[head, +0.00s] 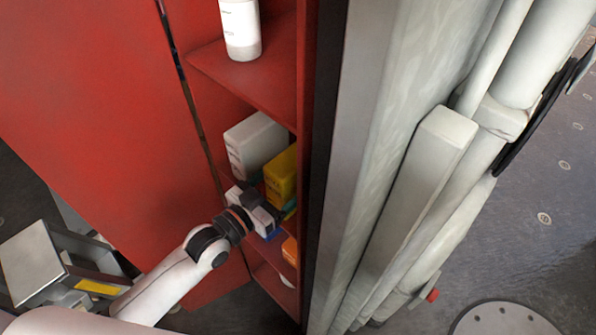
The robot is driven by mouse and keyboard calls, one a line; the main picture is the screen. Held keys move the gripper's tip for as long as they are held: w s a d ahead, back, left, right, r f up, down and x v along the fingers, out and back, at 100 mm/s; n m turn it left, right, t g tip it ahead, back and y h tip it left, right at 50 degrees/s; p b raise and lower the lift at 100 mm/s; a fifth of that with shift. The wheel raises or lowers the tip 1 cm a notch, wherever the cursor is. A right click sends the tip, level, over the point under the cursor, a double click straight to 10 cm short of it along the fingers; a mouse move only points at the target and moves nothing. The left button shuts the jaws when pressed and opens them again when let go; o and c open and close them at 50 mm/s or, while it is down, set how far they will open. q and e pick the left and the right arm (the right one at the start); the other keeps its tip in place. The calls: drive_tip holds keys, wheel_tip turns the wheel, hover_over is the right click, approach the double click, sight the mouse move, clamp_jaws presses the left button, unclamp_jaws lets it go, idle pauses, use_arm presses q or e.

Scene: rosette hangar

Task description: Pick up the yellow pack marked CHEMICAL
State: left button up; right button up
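A yellow pack (281,175) stands on a shelf of the red cabinet (245,62), beside a white container. Any marking on it is too small to read. My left arm comes in from the lower left, and my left gripper (262,205) is at the shelf opening, at the lower front of the yellow pack. The gripper covers part of the pack's lower side. I cannot tell whether its fingers touch the pack or how far apart they are. My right gripper is not in view.
A white container (256,142) stands left of the pack, and a white bottle (240,30) is on the shelf above. An orange item (290,250) sits lower down. A grey wall edge (352,150) with white pipes closes off the right side.

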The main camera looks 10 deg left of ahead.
use_arm(q)
drive_tip(key=shift+x, duration=1.55)
drive_tip(key=shift+a, duration=0.1)
drive_tip(key=c, duration=1.2)
